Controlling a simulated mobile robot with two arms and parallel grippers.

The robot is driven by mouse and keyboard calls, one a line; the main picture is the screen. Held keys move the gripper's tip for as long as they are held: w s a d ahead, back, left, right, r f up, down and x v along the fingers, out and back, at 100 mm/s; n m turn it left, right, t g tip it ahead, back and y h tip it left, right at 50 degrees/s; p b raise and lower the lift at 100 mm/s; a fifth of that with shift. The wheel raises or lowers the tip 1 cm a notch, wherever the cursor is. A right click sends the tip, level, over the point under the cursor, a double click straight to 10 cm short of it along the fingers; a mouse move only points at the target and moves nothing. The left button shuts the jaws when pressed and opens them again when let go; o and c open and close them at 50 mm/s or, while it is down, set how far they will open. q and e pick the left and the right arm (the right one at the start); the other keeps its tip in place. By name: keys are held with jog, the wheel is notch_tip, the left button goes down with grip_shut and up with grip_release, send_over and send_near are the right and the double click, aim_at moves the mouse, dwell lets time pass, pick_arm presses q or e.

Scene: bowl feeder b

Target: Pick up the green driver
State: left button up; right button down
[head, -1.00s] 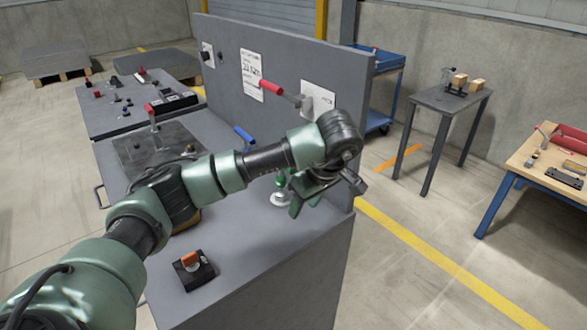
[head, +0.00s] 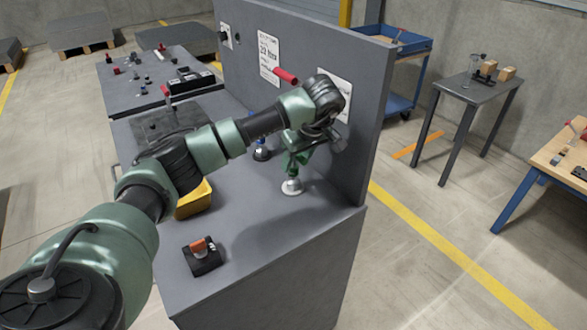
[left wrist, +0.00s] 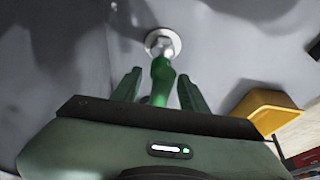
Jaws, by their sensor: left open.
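The green driver (left wrist: 161,80) stands upright on a round white base (left wrist: 163,43) on the grey bench, as the left wrist view shows. Its green handle lies between the two fingers of my left gripper (left wrist: 161,92), with a visible gap on each side. In the head view my left gripper (head: 296,160) is open and hangs over the driver, pointing down. The gripper hides most of the handle there; the lower end and white base (head: 291,187) show beneath it. My right gripper is in neither view.
A blue driver (head: 261,152) stands just behind, to the left. An upright grey panel (head: 350,110) rises close beyond the gripper. A yellow bin (head: 195,200) sits partly behind my left arm. A black block with an orange switch (head: 202,257) is at the front. The bench's front right is clear.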

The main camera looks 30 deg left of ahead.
aim_at(291, 178)
pick_arm(q)
jog(key=shift+w+a+f+p, duration=0.25)
jog(key=shift+a+f+p, duration=0.15)
jog(key=shift+a+f, duration=0.2)
jog(key=shift+w+a+f+p, duration=0.2)
jog(key=shift+a+f+p, duration=0.15)
jog(key=shift+a+f, duration=0.25)
jog(key=shift+f, duration=0.2)
grip_shut()
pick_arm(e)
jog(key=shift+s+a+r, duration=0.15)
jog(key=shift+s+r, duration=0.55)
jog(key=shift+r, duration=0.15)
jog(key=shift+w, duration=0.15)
